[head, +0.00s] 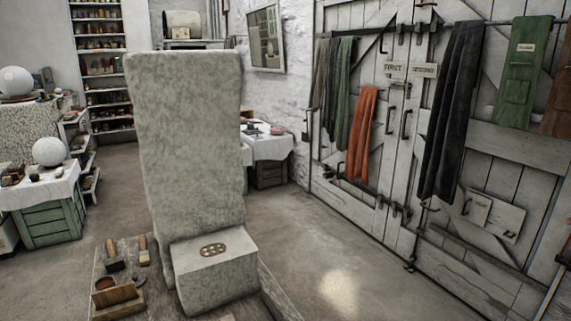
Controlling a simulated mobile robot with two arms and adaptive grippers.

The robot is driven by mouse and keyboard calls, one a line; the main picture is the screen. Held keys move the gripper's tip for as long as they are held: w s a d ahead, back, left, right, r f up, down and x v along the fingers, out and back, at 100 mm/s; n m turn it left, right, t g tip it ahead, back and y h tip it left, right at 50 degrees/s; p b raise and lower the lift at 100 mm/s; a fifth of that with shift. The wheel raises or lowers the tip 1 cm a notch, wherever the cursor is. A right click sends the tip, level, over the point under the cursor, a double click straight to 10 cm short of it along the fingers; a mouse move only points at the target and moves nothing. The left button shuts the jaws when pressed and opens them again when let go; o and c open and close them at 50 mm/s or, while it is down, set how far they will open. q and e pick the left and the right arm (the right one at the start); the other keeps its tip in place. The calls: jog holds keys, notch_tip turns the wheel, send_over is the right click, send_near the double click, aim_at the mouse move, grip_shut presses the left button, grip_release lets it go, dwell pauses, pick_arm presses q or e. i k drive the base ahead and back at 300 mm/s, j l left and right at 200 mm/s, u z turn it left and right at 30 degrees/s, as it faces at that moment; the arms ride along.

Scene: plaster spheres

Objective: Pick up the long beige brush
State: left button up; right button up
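A slim beige brush (144,251) is on the low wooden platform, just left of the foot of the tall stone block. It looks like the long beige brush, but it is small in the head view and its details are hard to tell. A darker brush or tool with a wooden handle (113,256) is to its left, a small gap apart. Neither of my grippers shows in the head view.
The tall stone block (187,140) and a lower stone block (214,268) stand right beside the brush. A brown wooden piece (115,296) lies in front. White-covered tables (42,190) are at the left. Open floor (340,255) stretches right, toward the white doors (400,130).

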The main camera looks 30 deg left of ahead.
aim_at(144, 256)
jog(key=u, duration=2)
jog(key=i+j+u, duration=0.1)
jog(key=j+u, duration=0.35)
jog(key=i+j+u, duration=0.3)
jog(key=j, duration=0.3)
jog(key=i+j+u, duration=0.3)
jog(key=j, duration=0.25)
jog(key=i+j+u, duration=0.3)
jog(key=j, duration=0.2)
jog(key=i+j+z, duration=0.15)
jog(key=i+z, duration=0.15)
jog(key=i, duration=0.2)
jog(key=i+j+z, duration=0.3)
jog(key=i, duration=0.2)
jog(key=i+l+z, duration=0.15)
jog(key=i+z, duration=0.25)
jog(key=i, duration=0.15)
jog(key=i+z, duration=0.4)
jog(key=i, duration=0.15)
jog(key=i+j+z, duration=0.2)
jog(key=i+z, duration=0.2)
jog(key=i, duration=0.15)
